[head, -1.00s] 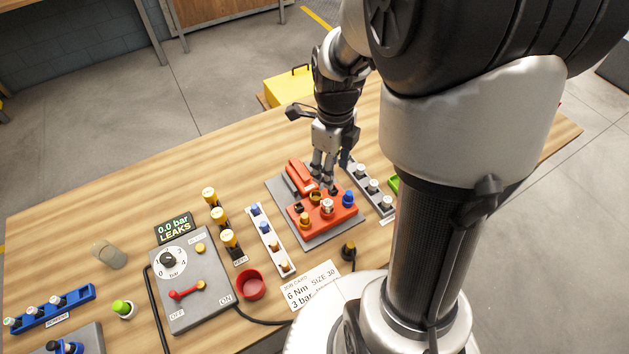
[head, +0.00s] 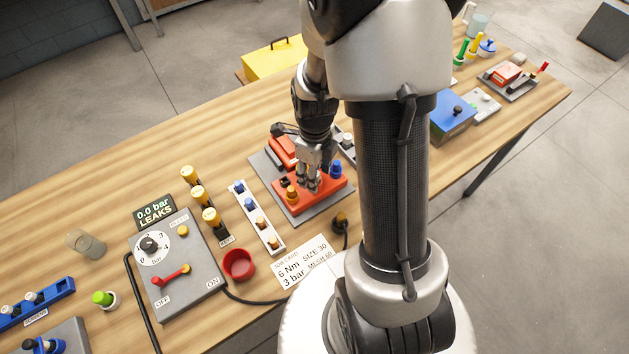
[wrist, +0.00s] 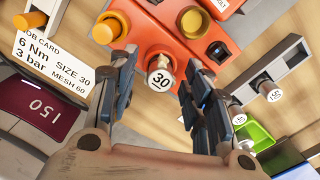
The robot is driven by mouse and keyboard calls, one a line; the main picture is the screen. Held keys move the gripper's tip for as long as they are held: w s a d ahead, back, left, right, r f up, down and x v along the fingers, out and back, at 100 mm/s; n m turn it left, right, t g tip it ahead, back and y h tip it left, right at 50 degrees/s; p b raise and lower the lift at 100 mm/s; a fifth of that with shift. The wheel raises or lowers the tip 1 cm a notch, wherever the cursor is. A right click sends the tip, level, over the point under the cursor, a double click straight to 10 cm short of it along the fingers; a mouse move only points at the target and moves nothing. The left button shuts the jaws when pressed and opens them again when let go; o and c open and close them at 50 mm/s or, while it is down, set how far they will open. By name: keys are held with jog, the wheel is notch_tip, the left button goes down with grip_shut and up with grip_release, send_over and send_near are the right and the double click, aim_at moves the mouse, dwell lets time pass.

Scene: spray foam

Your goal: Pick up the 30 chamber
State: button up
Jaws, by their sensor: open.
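The 30 chamber (wrist: 161,78) is a short pale cylinder with a white end marked 30. It stands at the orange fixture block (wrist: 150,36). My gripper (wrist: 160,68) is open, with one dark finger on each side of the chamber in the wrist view. I cannot tell whether either finger touches it. In the head view my gripper (head: 312,183) points down over the orange block (head: 330,195) and largely hides the chamber.
A yellow-orange knob (head: 291,192) and a blue knob (head: 336,168) stand close to my gripper on the block. A rack of white-capped chambers (wrist: 255,100) lies to the right in the wrist view. The job card (head: 302,262) and red cup (head: 238,264) are nearer.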

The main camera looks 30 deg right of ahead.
jog(key=shift+f, duration=0.55)
jog(key=shift+r, duration=0.1)
jog(key=shift+c, duration=0.5)
grip_shut()
